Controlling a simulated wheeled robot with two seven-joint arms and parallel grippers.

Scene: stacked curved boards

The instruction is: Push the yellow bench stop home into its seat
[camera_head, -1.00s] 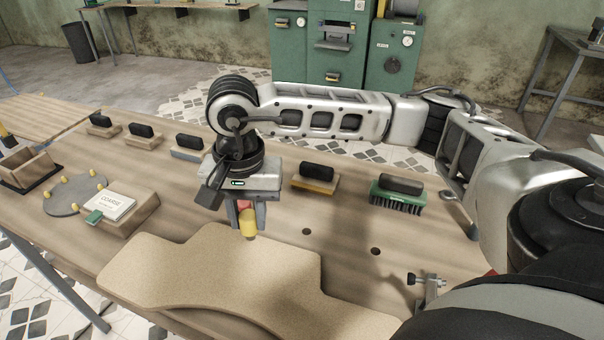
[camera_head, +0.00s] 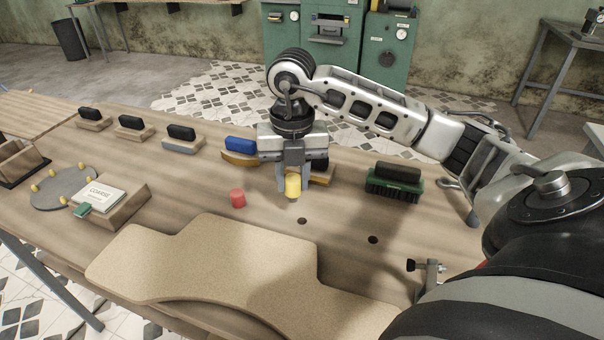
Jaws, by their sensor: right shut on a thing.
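The yellow bench stop (camera_head: 292,188) is a short cylinder, held upright between the fingers of my right gripper (camera_head: 292,180). My right gripper is shut on it and points down. The stop appears to hang a little above the bench, behind and slightly left of a dark round hole (camera_head: 302,221). A second dark hole (camera_head: 373,239) lies farther right. A red stop (camera_head: 237,198) stands in the bench to the left of my gripper. Which hole is the yellow stop's seat cannot be told. My left gripper is out of view.
A pale curved board (camera_head: 215,265) lies along the front of the bench (camera_head: 340,205). A green brush (camera_head: 395,182) stands right, a blue-topped block (camera_head: 240,146) just behind left of my gripper. A metal clamp (camera_head: 427,275) is at front right. Several sanding blocks line the back left.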

